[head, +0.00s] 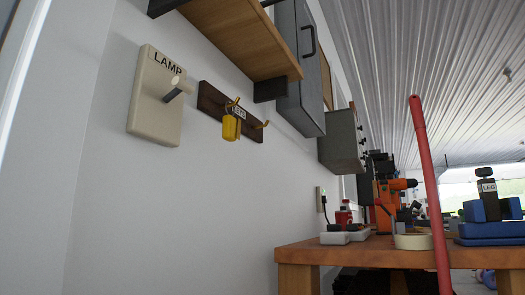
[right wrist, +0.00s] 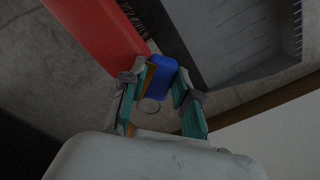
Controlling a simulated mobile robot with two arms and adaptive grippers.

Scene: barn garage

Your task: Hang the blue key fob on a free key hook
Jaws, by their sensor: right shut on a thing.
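In the right wrist view my right gripper (right wrist: 160,85) is shut on the blue key fob (right wrist: 161,76), which sits between its two teal-padded fingers. A thin ring (right wrist: 150,105) shows beside the fob on the palm side. In the head view a dark key rack (head: 216,106) is on the white wall. A yellow key fob (head: 231,127) hangs from one of its brass hooks. Another brass hook (head: 263,125) at the rack's right end is bare. The left part of the rack shows no clear hook. Neither gripper shows in the head view.
A beige LAMP switch plate (head: 150,112) with a protruding lever is left of the rack. A wooden shelf (head: 235,40) juts out above it. A cluttered workbench (head: 390,254) stands at right, with a red pole (head: 428,170) before it. The wall below the rack is clear.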

